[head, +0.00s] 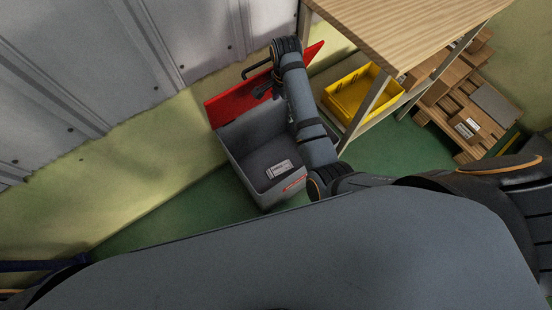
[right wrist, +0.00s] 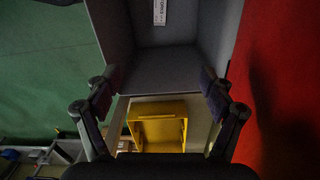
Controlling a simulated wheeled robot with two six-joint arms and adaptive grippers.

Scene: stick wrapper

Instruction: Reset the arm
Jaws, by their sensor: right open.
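My right arm (head: 305,105) reaches up from the lower right in the head view, past the right side of an open grey bin. My right gripper (head: 262,90) is by the bin's raised red lid, above the bin's back part. In the right wrist view the two fingers of the right gripper (right wrist: 160,90) are spread apart with nothing between them. The grey bin (right wrist: 205,30) lies beyond the fingers, and the red lid (right wrist: 285,80) fills the right side. Whether a finger touches the bin or lid is unclear. My left gripper is not seen.
A wood-topped shelf (head: 420,30) stands close to the right of my arm, with a yellow crate (head: 360,95) on a lower level. Boxes and a pallet (head: 465,135) are farther right. A grey panelled wall (head: 80,70) is behind. Green floor (head: 175,215) is clear left of the bin.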

